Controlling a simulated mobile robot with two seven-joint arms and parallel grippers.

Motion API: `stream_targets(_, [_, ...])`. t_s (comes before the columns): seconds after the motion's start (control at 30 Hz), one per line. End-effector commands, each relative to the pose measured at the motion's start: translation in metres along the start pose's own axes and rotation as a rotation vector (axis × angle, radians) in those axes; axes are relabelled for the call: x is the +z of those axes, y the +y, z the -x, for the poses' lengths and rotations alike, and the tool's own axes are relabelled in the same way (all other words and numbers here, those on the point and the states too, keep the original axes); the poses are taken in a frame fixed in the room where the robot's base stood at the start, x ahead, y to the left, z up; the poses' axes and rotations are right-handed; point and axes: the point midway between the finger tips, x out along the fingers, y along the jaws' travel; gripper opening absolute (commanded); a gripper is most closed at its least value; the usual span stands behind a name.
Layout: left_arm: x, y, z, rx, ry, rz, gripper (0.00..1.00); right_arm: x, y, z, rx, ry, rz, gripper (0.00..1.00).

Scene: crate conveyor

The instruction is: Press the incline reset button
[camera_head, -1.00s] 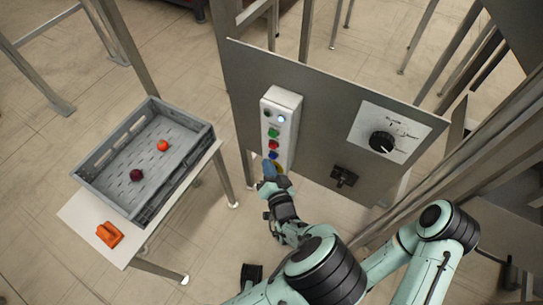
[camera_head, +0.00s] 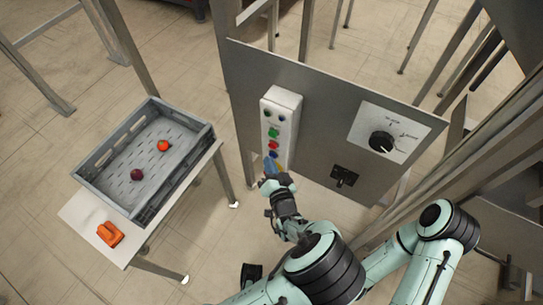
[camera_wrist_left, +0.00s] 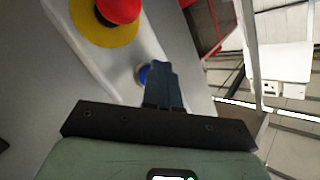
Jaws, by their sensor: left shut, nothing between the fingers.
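A white control box (camera_head: 281,125) is mounted on a grey metal panel, with a column of buttons: green (camera_head: 274,133), red (camera_head: 273,145) and blue (camera_head: 273,155). Their labels are too small to read, so I cannot tell which is named incline reset. My left gripper (camera_head: 271,167) is shut and empty at the box's lower end, covering part of it. In the left wrist view its dark fingers (camera_wrist_left: 165,84) point at the box beside a blue button (camera_wrist_left: 143,75), overlapping its edge; contact cannot be told. A red mushroom button on a yellow ring (camera_wrist_left: 117,10) sits nearby.
A dial (camera_head: 381,142) on a white plate and a black switch (camera_head: 343,177) are on the panel to the right. A grey crate (camera_head: 100,170) with two round fruits stands on a table at left, with an orange object (camera_head: 109,234) near it. Metal posts surround the panel.

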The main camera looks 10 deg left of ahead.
Motion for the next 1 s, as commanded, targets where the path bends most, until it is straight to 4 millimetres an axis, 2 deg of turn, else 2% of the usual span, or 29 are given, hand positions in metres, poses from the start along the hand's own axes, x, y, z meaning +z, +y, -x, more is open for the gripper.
stream_targets(1.0, [0.009, -0.010, 0.014, 0.000, 0.001, 0.000, 0.00, 0.000, -0.002, 0.005, 0.000, 0.001, 0.000, 0.96])
